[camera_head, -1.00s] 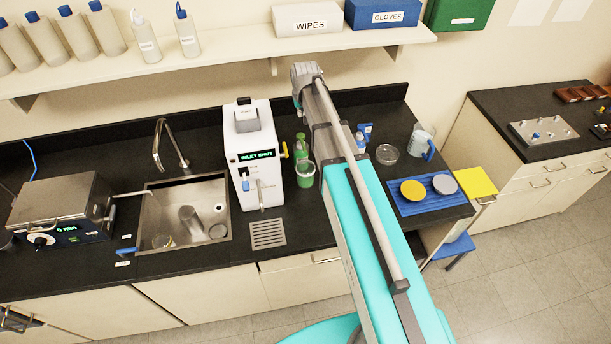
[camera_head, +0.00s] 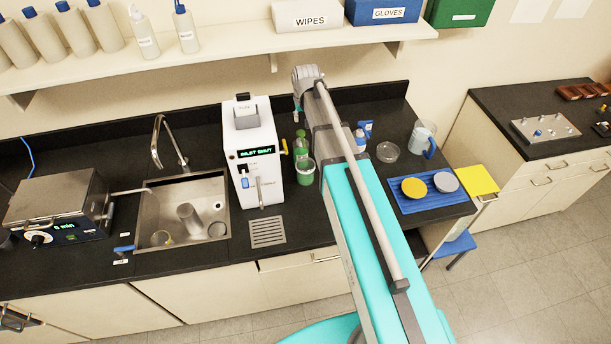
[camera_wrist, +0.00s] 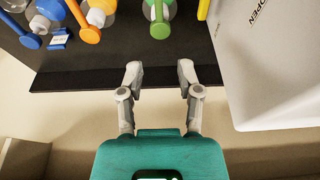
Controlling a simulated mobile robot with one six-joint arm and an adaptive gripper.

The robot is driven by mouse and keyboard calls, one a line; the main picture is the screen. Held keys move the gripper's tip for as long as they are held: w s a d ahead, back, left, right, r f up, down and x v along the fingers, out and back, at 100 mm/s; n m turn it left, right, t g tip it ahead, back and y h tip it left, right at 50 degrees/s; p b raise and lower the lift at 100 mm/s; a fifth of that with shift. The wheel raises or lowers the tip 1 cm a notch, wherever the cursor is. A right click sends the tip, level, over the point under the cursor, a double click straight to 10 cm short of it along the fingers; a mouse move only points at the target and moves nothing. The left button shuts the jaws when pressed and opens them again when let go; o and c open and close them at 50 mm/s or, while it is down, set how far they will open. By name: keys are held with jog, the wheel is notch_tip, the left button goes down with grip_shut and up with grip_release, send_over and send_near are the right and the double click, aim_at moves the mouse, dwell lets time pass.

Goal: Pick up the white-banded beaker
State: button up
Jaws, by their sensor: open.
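I cannot make out a white band with certainty on any vessel. A small green cup with a pale rim (camera_head: 305,171) stands on the counter just right of the white instrument (camera_head: 254,150). A small glass vessel (camera_head: 162,238) lies in the sink, beside a grey cylinder. A clear jug with a blue handle (camera_head: 421,138) stands at the counter's right. In the wrist view my gripper (camera_wrist: 159,72) is open with nothing between its fingers. It is near the counter's edge; a green-handled item (camera_wrist: 160,24) is ahead of it. My arm hides part of the counter in the head view.
In the wrist view a white body (camera_wrist: 268,65) stands close on the right, and orange and blue handled items are at upper left. The sink (camera_head: 218,195) is left of the instrument. A blue tray (camera_head: 432,203) holds yellow and grey discs. A shelf (camera_head: 230,55) runs above.

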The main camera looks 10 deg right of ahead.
jog(key=s+f+g+b, duration=0.1)
jog(key=s+f+b, duration=0.6)
jog(key=s, duration=0.5)
jog(key=s+f+g+b, duration=0.2)
jog(key=s+f+b, duration=0.6)
jog(key=s, duration=0.4)
jog(key=shift+d+f, duration=0.15)
jog(key=shift+f, duration=0.75)
jog(key=shift+s, duration=0.1)
